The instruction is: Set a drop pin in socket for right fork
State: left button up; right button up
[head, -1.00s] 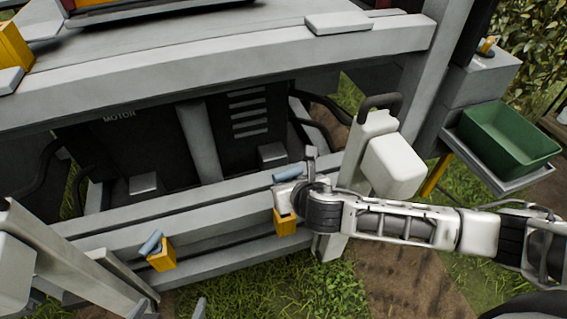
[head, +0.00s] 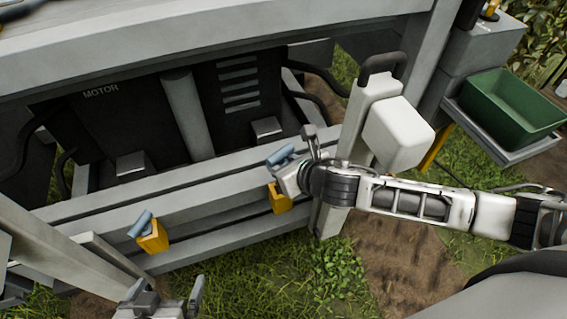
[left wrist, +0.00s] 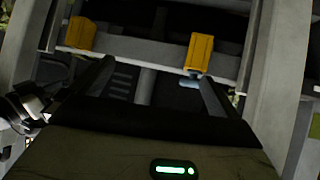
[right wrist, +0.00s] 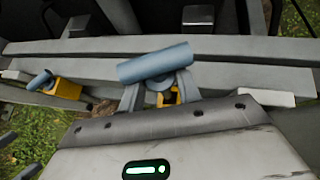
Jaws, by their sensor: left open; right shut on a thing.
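My right gripper (head: 290,175) is shut on a blue-grey drop pin (head: 280,155), whose bar-shaped top shows in the right wrist view (right wrist: 155,62). The pin is by the yellow right fork socket (head: 279,199), which shows partly behind the fingers in the right wrist view (right wrist: 171,97). The pin's lower end is hidden, so I cannot tell whether it is in the socket. Another blue-grey pin (head: 140,222) stands tilted at the yellow left socket (head: 154,239). My left gripper (head: 170,300) is open and empty at the bottom of the head view.
Grey rails (head: 215,205) run behind the sockets. A grey post with a white box (head: 398,133) and dark handle stands right of the right socket. A green bin (head: 510,108) sits further right. Grass lies below the rails.

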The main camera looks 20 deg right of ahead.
jog(key=shift+f+b, duration=0.7)
jog(key=shift+f, duration=0.15)
jog(key=shift+f+b, duration=3.35)
jog(key=shift+f, duration=0.5)
pick_arm(q)
jog(key=f, duration=0.2)
jog(key=d+f+t, duration=0.1)
jog(key=shift+w+d+n+h, duration=0.1)
jog(key=shift+w+n+h, duration=0.15)
jog(key=shift+n+h, duration=0.15)
pick_arm(e)
jog(key=shift+s+f, duration=0.15)
jog(key=shift+f, duration=0.2)
jog(key=o, duration=1.2)
jog(key=shift+f, duration=0.1)
pick_arm(q)
jog(key=shift+w, duration=0.1)
